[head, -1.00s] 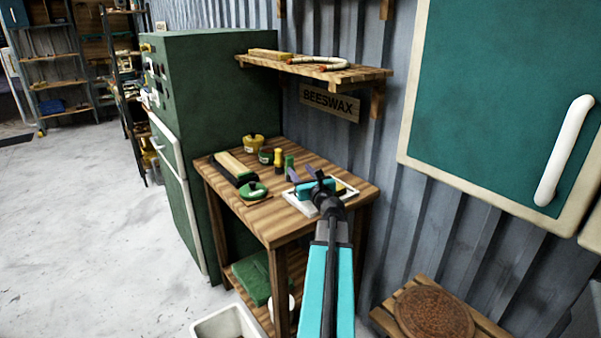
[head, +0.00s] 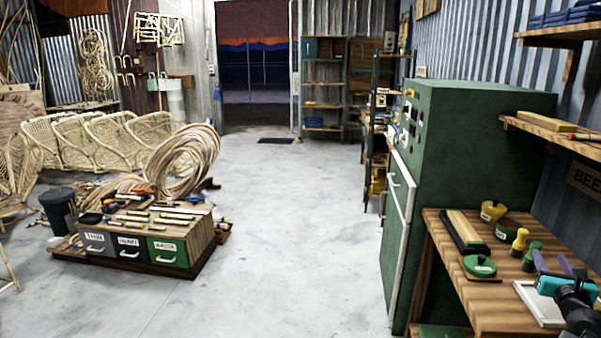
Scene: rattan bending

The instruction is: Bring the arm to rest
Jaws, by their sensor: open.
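My gripper (head: 553,264) is at the lower right of the head view, above the right part of the wooden worktable (head: 488,305). Its two purple fingers are apart, with nothing seen between them. Its teal body and dark wrist run out of the picture at the lower right. A white-framed tray (head: 534,303) lies on the table below and beside it. Most of my arm is out of view.
On the table are a long block (head: 466,231), a green round tin (head: 479,265), a yellow pot (head: 493,211) and small bottles. A green cabinet (head: 470,130) stands behind. A low drawer unit (head: 205,240) and rattan coils (head: 185,160) are left. The middle floor is clear.

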